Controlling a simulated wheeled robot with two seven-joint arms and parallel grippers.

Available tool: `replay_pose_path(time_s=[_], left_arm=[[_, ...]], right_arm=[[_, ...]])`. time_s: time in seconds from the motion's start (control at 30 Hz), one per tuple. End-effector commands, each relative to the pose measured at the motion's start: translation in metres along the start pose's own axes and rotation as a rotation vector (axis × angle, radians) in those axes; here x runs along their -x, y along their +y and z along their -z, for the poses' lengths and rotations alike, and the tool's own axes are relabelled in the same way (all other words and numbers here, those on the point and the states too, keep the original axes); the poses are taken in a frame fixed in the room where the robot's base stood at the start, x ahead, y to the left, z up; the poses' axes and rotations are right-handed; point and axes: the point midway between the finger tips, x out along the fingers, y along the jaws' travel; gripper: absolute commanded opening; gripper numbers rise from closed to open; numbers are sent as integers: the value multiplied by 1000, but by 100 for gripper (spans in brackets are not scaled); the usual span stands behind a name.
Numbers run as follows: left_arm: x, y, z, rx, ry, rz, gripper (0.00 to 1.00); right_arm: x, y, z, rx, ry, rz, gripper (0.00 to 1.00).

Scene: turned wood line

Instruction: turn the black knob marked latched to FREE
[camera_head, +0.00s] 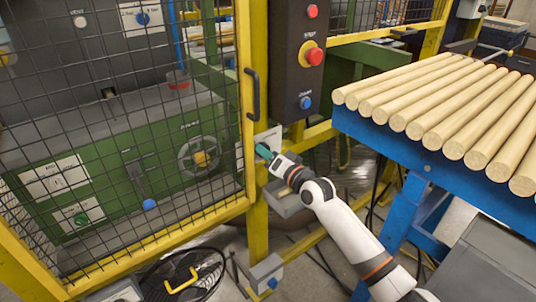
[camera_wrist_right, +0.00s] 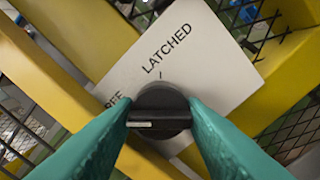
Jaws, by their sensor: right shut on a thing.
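The black knob (camera_wrist_right: 160,108) sits on a white plate (camera_wrist_right: 195,60) lettered LATCHED and, partly hidden by a finger, FREE. In the right wrist view the knob's grip bar lies across the picture, with its white line at the left end, on the side of the FREE lettering. A short tick on the plate stands above the knob, below LATCHED. My right gripper (camera_wrist_right: 161,125) has its teal fingers on both sides of the knob and is shut on it. In the head view the right gripper (camera_head: 265,152) is at the plate (camera_head: 269,139) on the yellow post. My left gripper is out of view.
A yellow-framed mesh door (camera_head: 120,110) with a black handle (camera_head: 252,95) is left of the plate. A dark button box (camera_head: 300,60) is above. Wooden rods (camera_head: 440,95) lie on a blue stand (camera_head: 380,140) at right. A grey box (camera_head: 285,200) is just below my gripper.

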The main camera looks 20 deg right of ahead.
Motion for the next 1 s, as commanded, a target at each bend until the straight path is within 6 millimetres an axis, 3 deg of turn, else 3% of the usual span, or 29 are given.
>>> replay_pose_path(time_s=[0.07, 0.47, 0.8, 1.0], left_arm=[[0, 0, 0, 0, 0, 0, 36], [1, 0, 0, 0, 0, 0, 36], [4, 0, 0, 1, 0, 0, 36], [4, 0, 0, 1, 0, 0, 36]], right_arm=[[0, -1, 1, 3, 3, 2, 46], [10, -1, 1, 0, 2, 3, 46], [78, -2, 2, 3, 4, 4, 46], [109, -2, 2, 2, 4, 3, 46]])
